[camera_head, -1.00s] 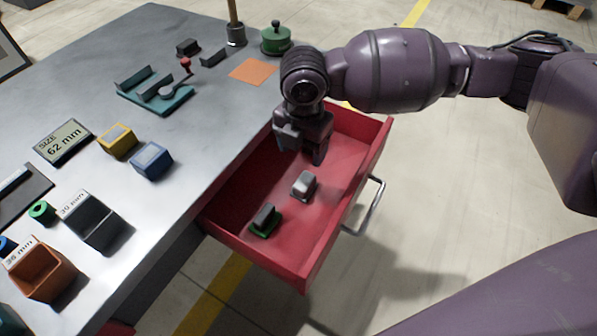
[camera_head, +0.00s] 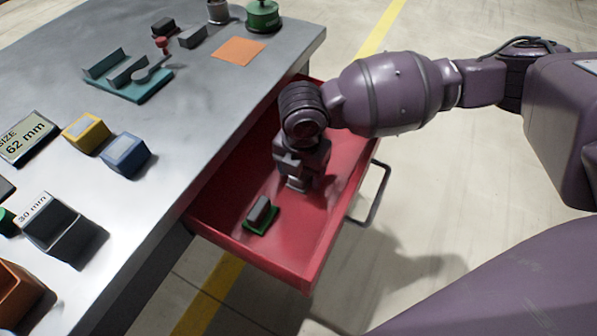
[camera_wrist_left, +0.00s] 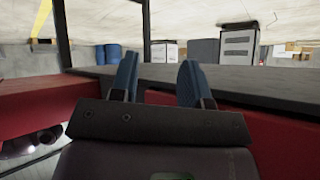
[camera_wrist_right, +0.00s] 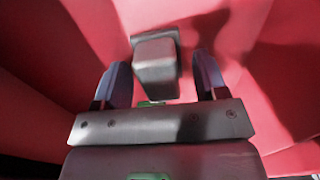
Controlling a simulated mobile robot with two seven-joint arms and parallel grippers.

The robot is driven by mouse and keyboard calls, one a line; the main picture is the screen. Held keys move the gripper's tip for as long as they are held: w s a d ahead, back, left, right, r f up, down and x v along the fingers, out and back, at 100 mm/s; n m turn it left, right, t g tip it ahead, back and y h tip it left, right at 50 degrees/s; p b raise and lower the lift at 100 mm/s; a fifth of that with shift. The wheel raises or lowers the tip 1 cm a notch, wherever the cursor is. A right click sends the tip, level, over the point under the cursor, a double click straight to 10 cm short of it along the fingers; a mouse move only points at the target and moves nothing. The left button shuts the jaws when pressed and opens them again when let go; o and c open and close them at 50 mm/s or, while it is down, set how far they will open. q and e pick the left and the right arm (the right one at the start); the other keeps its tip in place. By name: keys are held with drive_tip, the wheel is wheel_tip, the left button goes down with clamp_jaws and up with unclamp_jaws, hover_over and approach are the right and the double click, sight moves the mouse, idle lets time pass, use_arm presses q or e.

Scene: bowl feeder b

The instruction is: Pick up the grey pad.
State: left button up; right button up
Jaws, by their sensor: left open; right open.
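In the right wrist view the grey pad (camera_wrist_right: 156,70) shows as a grey block on a flat base. My right gripper (camera_wrist_right: 163,68) is open, with one finger on either side of the block's view and a gap to each; whether the fingertips are down at its height I cannot tell. My left gripper (camera_wrist_left: 158,72) is open and empty in the left wrist view, and is outside the head view.
A grey block on a green base (camera_head: 261,215) lies nearby in the drawer. The drawer has red walls and a handle (camera_head: 370,194). On the grey table (camera_head: 205,95) stand a blue box (camera_head: 125,155), a yellow box (camera_head: 86,133), a teal fixture (camera_head: 127,80) and an orange square (camera_head: 239,51).

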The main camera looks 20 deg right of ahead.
drive_tip(key=shift+r, duration=0.15)
drive_tip(key=c, duration=1)
